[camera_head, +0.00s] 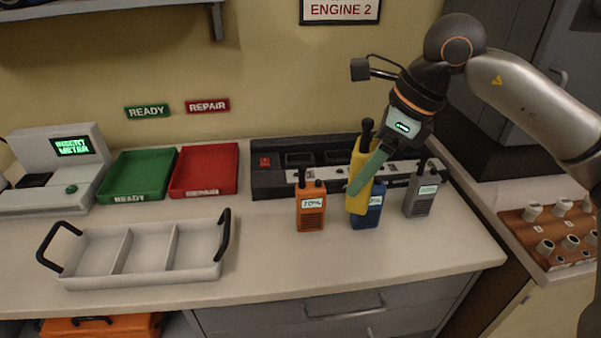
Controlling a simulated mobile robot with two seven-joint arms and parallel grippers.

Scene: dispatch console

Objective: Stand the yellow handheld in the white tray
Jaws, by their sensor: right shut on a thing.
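The yellow handheld (358,168) is upright with a slight tilt, its dark antenna pointing up. My right gripper (368,170) is shut on it, and one greenish finger crosses its front. The handheld is in front of the dark charger bank and partly covers the blue handheld; whether its base touches the counter I cannot tell. The white tray (122,281) sits at the front left of the counter, with three empty compartments and two black handles. My left gripper is not in view.
An orange handheld (311,207), a blue handheld (368,214) and a grey handheld (421,198) stand before the charger bank (268,184). A green tray (138,175) and a red tray (204,170) lie behind the white tray. A battery meter (62,173) stands far left. The counter between white tray and orange handheld is clear.

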